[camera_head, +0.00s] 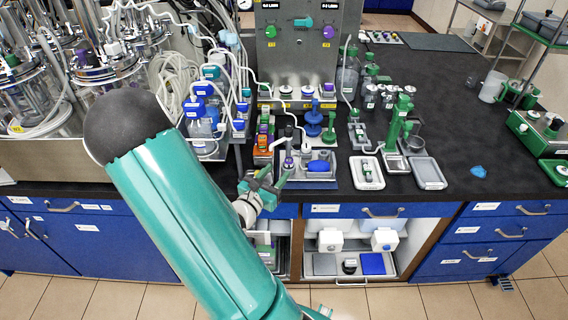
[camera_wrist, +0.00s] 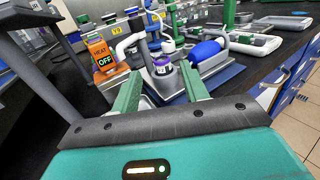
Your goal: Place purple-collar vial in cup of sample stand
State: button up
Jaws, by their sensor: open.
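The purple-collar vial (camera_wrist: 163,66) stands upright in the wrist view, just beyond and between my fingers. It has a purple band around its upper part. In the head view my gripper (camera_head: 264,189) is at the counter's front edge, left of the tray. I cannot tell whether a cup of the sample stand holds the vial; its base is partly hidden.
A blue bottle (camera_wrist: 207,50) lies right of the vial. An orange heater box (camera_wrist: 101,54) reading OFF and a white bent tube (camera_wrist: 130,42) stand close on the left. Green stands (camera_head: 398,125) and white trays (camera_head: 367,173) are farther right. The counter beyond them has bare room.

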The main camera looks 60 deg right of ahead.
jog(key=shift+a, duration=1.05)
jog(key=w+a+r+m+t+y, duration=0.1)
jog(key=a+r+m+y, duration=0.4)
jog(key=a, duration=0.7)
jog(key=w+a+r+m+t+y, duration=0.1)
jog(key=a+r+m+t+y, duration=0.2)
jog(key=a, duration=0.9)
jog(key=w+a+r+m+t+y, duration=0.1)
jog(key=a+r+m+t+y, duration=0.1)
jog(key=a+r+m+y, duration=0.7)
jog(key=a+r+y, duration=0.1)
jog(key=a, duration=0.3)
jog(key=shift+w+r+t, duration=0.15)
jog(key=shift+r+t, duration=0.15)
jog(key=shift+r, duration=0.05)
